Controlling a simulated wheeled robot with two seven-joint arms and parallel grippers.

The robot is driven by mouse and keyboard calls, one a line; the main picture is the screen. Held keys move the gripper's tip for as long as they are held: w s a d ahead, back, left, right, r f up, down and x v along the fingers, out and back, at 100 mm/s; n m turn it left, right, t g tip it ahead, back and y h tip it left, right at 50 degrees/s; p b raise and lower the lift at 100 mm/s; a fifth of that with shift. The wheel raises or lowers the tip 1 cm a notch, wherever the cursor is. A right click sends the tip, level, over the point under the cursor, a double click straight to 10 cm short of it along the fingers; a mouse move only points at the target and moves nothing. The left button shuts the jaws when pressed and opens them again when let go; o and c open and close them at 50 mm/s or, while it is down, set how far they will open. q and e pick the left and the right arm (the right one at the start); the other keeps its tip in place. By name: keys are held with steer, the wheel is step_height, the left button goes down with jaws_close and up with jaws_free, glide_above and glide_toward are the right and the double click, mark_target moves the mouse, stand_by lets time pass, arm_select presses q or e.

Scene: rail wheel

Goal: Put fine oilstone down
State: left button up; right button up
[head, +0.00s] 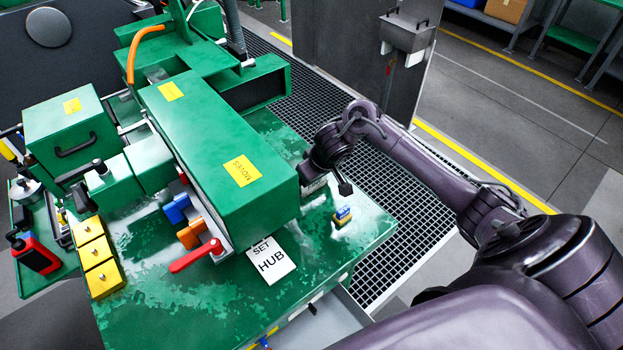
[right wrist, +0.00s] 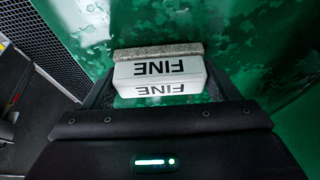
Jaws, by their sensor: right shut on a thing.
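The fine oilstone (right wrist: 160,77) is a white block marked FINE with a rough grey strip along its far side. It sits between the fingers of my right gripper (right wrist: 160,88), which is shut on it. Green worn metal surface shows behind it; the gap to that surface is hard to judge. In the head view my right gripper (head: 318,182) is above the right part of the green bench top (head: 350,245), beside the long green housing. A pale bit of the held stone shows there, mostly hidden. My left gripper is not in view.
A small blue and yellow block (head: 343,214) lies on the bench near my right gripper. A SET HUB card (head: 271,260), coloured levers (head: 196,257) and yellow blocks (head: 96,258) are farther left. The long green housing (head: 215,150) rises beside the gripper. Floor grating (head: 400,240) lies beyond the bench edge.

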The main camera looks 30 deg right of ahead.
steer(key=shift+f, duration=0.1)
steer(key=o, duration=1)
steer(key=shift+o, duration=0.2)
steer(key=shift+s+r, duration=0.1)
steer(key=shift+r, duration=0.35)
steer(key=p+v, duration=0.3)
steer(key=v, duration=0.8)
steer(key=shift+s+r+p, duration=0.15)
steer(key=shift+s+p, duration=0.05)
steer(key=shift+p, duration=0.1)
